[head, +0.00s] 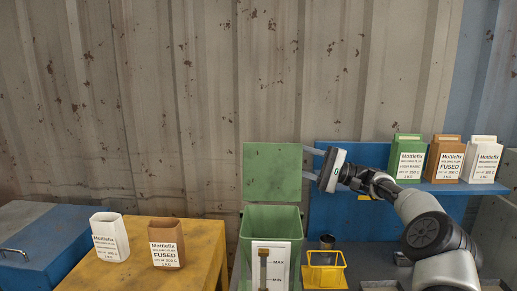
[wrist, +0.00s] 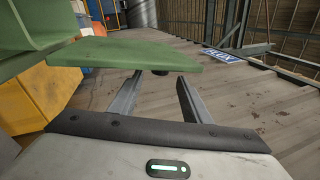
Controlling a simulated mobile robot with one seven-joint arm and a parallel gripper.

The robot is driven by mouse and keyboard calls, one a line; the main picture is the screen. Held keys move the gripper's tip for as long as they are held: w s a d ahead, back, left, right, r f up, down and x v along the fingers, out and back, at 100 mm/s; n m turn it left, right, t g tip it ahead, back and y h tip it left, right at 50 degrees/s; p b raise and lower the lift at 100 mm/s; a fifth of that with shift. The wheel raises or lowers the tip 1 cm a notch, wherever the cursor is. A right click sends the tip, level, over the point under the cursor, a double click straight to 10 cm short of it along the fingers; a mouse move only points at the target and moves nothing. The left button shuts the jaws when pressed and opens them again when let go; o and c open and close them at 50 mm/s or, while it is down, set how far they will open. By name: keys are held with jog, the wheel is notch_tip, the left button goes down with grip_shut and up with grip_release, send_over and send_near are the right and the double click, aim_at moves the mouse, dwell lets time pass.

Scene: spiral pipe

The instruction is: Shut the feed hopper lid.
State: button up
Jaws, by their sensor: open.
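The green feed hopper (head: 271,219) stands at the lower middle of the head view, with a white level label marked MAX and MIN on its front. Its flat green lid (head: 272,172) stands raised, roughly upright, at the back of the open top. My gripper (head: 306,162) is at the lid's right edge, fingers apart and pointing left. In the wrist view the lid (wrist: 125,56) lies just beyond the fingertips of my gripper (wrist: 160,78). I cannot tell whether they touch it. Nothing shows held between the fingers.
A blue shelf (head: 455,187) at right carries green, brown and white Mottlefix packs. A yellow wire basket (head: 325,270) and a dark cup (head: 327,242) are right of the hopper. A yellow table (head: 135,264) at left holds white and brown containers.

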aim_at(259, 148)
jog(key=p+x, duration=0.1)
jog(key=x, duration=0.9)
jog(key=shift+c, duration=0.2)
grip_shut()
